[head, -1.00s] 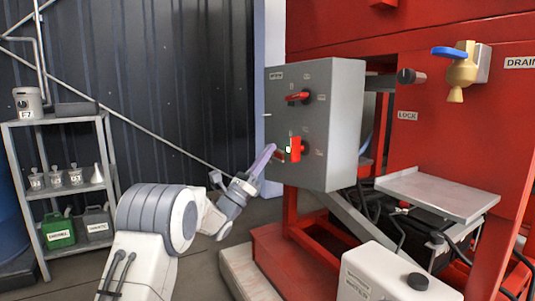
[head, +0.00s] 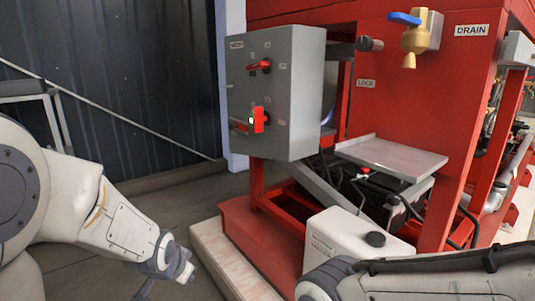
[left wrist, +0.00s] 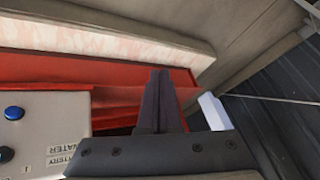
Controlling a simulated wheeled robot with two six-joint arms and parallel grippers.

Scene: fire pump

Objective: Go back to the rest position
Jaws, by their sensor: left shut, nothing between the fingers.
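My left gripper (left wrist: 160,75) shows in the left wrist view with its two dark fingers pressed together and nothing between them. In the head view my left arm comes in from the left, and its wrist hangs low over the floor, left of the red pump frame's pale base. It is apart from the grey control box (head: 290,110), which carries a red rotary handle (head: 259,66) above and a red switch (head: 258,120) below. A link of my right arm crosses the lower right corner; my right gripper is out of view.
A white container (head: 345,240) with a black cap stands before the red frame (head: 238,225). A metal tray (head: 390,157) juts out above it. A blue-handled brass valve (head: 421,38) is at upper right. Bare floor (head: 165,205) lies between the dark wall and the pale base (head: 215,255).

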